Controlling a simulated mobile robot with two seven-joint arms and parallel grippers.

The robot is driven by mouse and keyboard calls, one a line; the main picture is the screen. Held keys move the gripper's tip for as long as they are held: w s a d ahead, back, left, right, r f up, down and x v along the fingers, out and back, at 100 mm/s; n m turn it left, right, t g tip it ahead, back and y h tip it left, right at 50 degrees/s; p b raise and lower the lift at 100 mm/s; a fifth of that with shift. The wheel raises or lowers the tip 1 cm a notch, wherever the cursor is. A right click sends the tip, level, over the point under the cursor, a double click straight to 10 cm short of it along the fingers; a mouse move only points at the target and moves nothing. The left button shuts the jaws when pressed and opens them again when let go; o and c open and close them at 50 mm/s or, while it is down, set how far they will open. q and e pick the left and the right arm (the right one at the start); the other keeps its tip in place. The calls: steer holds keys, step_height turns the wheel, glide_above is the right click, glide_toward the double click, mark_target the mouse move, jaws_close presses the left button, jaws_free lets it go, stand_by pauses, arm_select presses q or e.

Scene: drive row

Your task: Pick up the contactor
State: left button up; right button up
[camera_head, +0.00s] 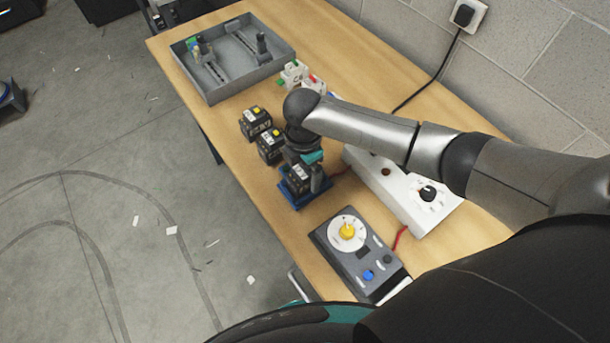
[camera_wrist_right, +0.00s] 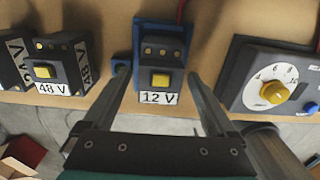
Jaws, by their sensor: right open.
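Three dark contactors with yellow buttons show. One labelled 12 V (camera_wrist_right: 159,75) stands in a blue holder (camera_wrist_right: 139,80) and also shows in the head view (camera_head: 297,182), partly hidden by my gripper. One labelled 48 V (camera_wrist_right: 62,70) stands to its left, also in the head view (camera_head: 270,146). Another (camera_wrist_right: 12,70) is cut off at the wrist view's left edge; it shows whole in the head view (camera_head: 255,122). My right gripper (camera_head: 306,172) is open over the 12 V contactor, its fingers (camera_wrist_right: 157,76) on either side, with gaps visible. My left gripper is not in view.
A dial box with a yellow knob (camera_head: 348,230) stands close in front. A white box with a black knob (camera_head: 405,195) is right of it, behind my arm. A grey tray (camera_head: 208,91) and small terminal blocks (camera_head: 291,73) are at the table's far end.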

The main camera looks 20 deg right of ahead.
jaws_close()
stand_by(0.8)
